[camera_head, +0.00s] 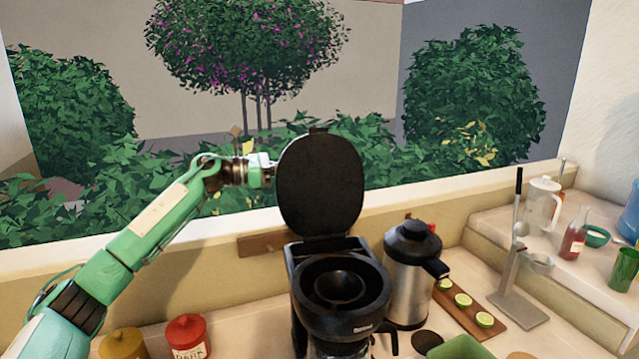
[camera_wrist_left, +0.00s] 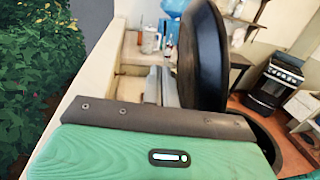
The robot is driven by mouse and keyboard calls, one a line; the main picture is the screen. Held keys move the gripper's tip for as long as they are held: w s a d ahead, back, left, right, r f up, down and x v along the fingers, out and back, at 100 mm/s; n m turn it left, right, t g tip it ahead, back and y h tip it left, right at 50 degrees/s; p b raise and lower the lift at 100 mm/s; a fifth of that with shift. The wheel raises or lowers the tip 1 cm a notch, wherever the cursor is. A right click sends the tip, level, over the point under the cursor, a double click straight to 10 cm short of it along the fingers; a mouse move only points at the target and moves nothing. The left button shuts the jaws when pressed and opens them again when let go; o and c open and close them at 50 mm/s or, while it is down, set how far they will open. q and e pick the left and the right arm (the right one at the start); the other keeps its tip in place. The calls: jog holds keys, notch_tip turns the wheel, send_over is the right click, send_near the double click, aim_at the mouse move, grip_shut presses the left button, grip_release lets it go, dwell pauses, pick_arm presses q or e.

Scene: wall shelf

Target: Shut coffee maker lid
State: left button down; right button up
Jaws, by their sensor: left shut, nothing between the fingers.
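The black coffee maker (camera_head: 340,290) stands on the counter in the middle of the head view. Its oval lid (camera_head: 320,185) is open and upright on its hinge, and the round basket inside is exposed. My left gripper (camera_head: 270,170) is at the left edge of the lid, with its fingertips partly hidden by it. In the left wrist view the lid (camera_wrist_left: 205,60) rises edge-on just right of the shut, empty fingers (camera_wrist_left: 167,88). I cannot tell whether they touch it. My right gripper is not in view.
A steel kettle (camera_head: 407,280) stands close right of the coffee maker. A board (camera_head: 490,318) with lime slices and a metal stand (camera_head: 520,308) are farther right. Red (camera_head: 187,337) and yellow (camera_head: 122,346) jars stand at front left. The window opening is behind.

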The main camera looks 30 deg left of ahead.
aim_at(283, 174)
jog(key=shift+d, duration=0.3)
pick_arm(q)
jog(key=shift+s, duration=0.1)
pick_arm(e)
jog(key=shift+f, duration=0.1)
pick_arm(q)
jog(key=shift+s+d, duration=0.1)
jog(key=shift+d, duration=0.05)
jog(key=shift+s+d+b, duration=0.45)
jog(key=shift+s+d, duration=0.1)
jog(key=shift+s, duration=0.15)
jog(key=shift+s+d, duration=0.55)
jog(key=shift+s, duration=0.1)
jog(key=shift+s+d+b, duration=0.75)
jog(key=shift+s+d, duration=0.45)
jog(key=shift+s, duration=0.3)
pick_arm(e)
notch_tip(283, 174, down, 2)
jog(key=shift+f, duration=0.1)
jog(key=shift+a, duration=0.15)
